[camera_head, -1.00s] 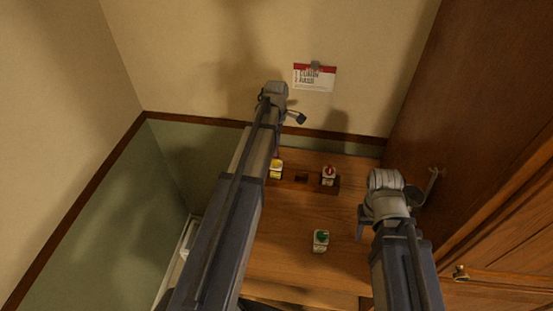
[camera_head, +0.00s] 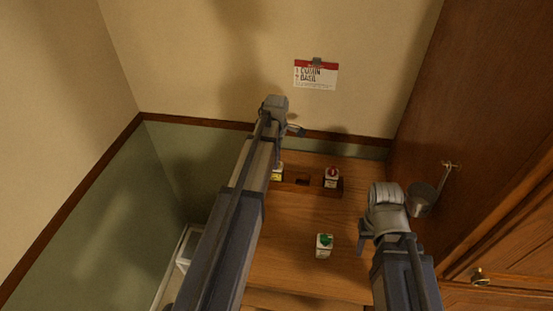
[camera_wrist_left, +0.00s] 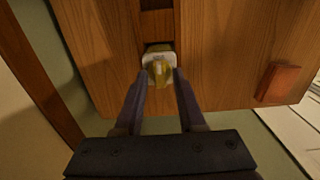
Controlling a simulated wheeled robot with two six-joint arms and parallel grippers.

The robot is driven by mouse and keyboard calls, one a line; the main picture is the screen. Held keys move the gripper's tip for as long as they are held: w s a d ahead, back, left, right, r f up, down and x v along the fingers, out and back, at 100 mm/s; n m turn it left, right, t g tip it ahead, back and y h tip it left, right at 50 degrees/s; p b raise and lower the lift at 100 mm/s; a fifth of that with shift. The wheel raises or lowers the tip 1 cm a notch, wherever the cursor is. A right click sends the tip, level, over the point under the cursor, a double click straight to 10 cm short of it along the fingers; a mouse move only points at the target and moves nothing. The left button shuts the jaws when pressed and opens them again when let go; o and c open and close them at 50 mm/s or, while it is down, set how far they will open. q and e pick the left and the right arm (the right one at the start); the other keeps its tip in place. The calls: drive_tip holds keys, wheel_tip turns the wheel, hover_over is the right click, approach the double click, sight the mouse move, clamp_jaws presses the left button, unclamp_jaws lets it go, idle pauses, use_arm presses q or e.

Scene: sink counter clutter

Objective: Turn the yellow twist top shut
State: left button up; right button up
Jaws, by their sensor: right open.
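The yellow twist top sits on a small white jar (camera_head: 277,175) at the left end of the wooden rack, partly hidden by my left arm in the head view. In the left wrist view the yellow top (camera_wrist_left: 160,71) lies between the tips of my left gripper (camera_wrist_left: 160,78). Its fingers are apart on either side of the top, and I see no clear grip on it. My right gripper (camera_head: 364,243) is open and empty above the right side of the counter, partly hidden by its own wrist.
The wooden rack (camera_head: 318,187) also holds a red-topped jar (camera_head: 331,177); its middle slot looks empty. A green-topped jar (camera_head: 324,246) stands on the counter (camera_head: 290,235). A metal cup (camera_head: 421,199) hangs by the brown cabinet (camera_head: 480,120). A card (camera_head: 316,75) is on the wall.

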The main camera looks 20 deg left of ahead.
use_arm(q)
clamp_jaws()
drive_tip(key=shift+m, duration=0.3)
idle(0.3)
drive_tip(key=m, duration=0.3)
drive_tip(key=shift+m, duration=0.4)
drive_tip(key=m, duration=0.4)
drive_tip(key=shift+m, duration=0.3)
drive_tip(key=m, duration=0.4)
drive_tip(key=shift+m, duration=2.5)
